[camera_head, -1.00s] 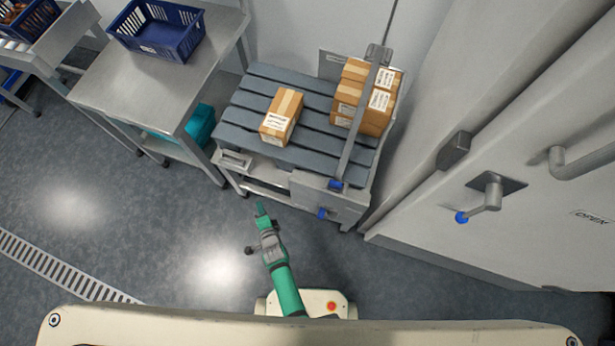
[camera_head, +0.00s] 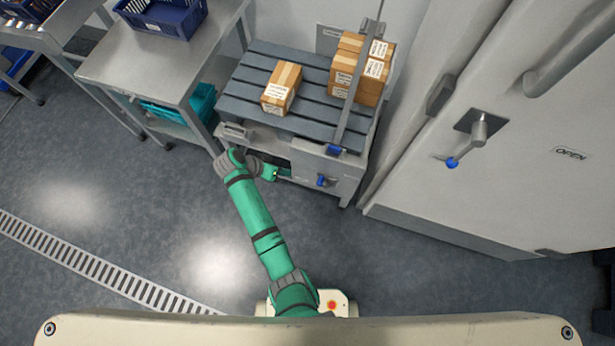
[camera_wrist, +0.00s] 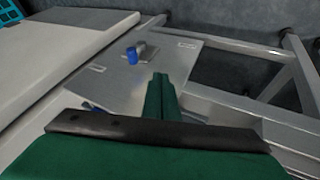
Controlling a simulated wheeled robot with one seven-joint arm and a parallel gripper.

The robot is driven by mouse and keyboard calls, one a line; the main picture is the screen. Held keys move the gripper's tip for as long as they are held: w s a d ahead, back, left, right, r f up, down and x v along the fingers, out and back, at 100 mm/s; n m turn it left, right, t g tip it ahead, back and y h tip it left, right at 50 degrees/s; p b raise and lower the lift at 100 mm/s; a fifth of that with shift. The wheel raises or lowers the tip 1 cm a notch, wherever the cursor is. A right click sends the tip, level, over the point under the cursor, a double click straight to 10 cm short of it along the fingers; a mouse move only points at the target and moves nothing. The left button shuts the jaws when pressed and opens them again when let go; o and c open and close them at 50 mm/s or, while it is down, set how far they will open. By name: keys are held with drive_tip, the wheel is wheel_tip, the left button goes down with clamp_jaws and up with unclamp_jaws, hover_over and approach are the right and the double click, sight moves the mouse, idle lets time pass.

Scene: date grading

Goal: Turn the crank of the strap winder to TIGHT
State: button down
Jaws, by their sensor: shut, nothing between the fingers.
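The strap winder is a grey plate (camera_head: 346,178) on the front of the slatted stand, below the blue strap end (camera_head: 334,149). Its crank has a blue knob (camera_head: 321,181). In the wrist view the plate (camera_wrist: 125,88) carries the grey crank arm (camera_wrist: 147,51) with the blue knob (camera_wrist: 132,56), and small labels too small to read. My gripper (camera_head: 276,174) is at the stand's front, left of the crank and apart from it. In the wrist view my green fingers (camera_wrist: 160,80) are together and empty, with the knob beyond and left of their tips.
A strap (camera_head: 357,95) runs over stacked cartons (camera_head: 373,82) on the slatted stand (camera_head: 240,91). A single carton (camera_head: 281,87) sits left of them. A steel table (camera_head: 130,65) with a blue crate stands left. A door with a blue-tipped handle (camera_head: 453,162) is right.

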drive_tip(key=d+f, duration=0.7)
drive_tip(key=d, duration=0.2)
drive_tip(key=shift+d, duration=0.2)
